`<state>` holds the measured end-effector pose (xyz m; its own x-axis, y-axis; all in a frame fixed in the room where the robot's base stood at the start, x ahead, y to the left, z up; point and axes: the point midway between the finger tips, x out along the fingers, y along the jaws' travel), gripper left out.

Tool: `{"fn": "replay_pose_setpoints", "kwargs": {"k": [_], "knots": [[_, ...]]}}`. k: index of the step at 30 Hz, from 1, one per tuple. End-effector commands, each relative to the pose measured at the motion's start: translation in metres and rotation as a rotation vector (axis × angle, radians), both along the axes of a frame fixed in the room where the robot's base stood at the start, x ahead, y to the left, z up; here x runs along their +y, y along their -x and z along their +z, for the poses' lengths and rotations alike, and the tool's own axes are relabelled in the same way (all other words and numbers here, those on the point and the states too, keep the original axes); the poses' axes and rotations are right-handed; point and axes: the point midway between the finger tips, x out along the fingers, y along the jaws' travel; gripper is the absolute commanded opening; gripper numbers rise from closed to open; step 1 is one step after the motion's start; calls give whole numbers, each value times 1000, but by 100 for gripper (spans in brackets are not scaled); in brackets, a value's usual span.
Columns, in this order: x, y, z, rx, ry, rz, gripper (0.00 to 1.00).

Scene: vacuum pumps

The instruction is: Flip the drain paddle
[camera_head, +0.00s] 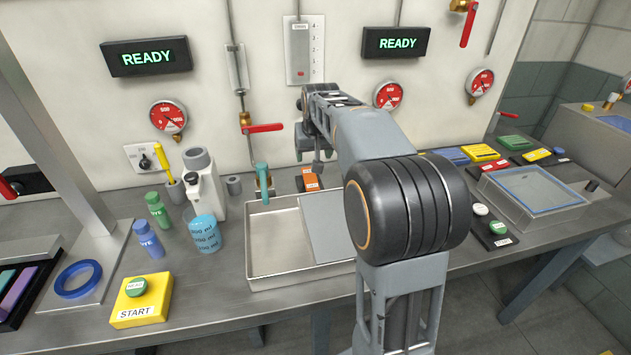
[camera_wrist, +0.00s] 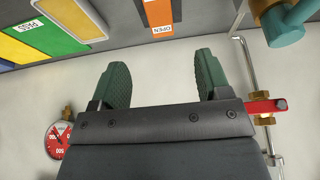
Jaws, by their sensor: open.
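An orange paddle-like plate (camera_head: 311,183) with a white label stands on the bench behind the metal tray. In the wrist view the orange plate (camera_wrist: 157,22) shows the word OPEN upside down. A teal upright handle (camera_head: 263,178) on a brass fitting stands to its left; in the wrist view its teal end (camera_wrist: 287,24) is at the top right. No label reads "drain", so I cannot tell for certain which is the drain paddle. My gripper (camera_wrist: 163,78) is open and empty, its green-padded fingers apart, with the orange plate beyond the gap. In the head view my arm partly hides it.
The shallow metal tray (camera_head: 265,281) lies in front. A red lever (camera_head: 262,128) on a wall pipe is close left of my gripper. A beaker of blue liquid (camera_head: 204,233) and a white pump-like unit (camera_head: 204,185) stand further left. A yellow-and-green panel (camera_wrist: 47,38) is at the wrist view's top left.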

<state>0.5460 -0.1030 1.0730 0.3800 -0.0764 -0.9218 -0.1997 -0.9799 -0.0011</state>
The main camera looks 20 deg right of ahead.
Motion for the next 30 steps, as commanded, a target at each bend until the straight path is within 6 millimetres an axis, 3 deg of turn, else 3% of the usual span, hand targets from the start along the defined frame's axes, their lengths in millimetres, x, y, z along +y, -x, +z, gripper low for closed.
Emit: {"fn": "replay_pose_setpoints", "kwargs": {"k": [18, 30], "knots": [[-9, -37, -95, 8, -1, 0, 70], [-11, -49, -123, 5, 1, 1, 70]]}}
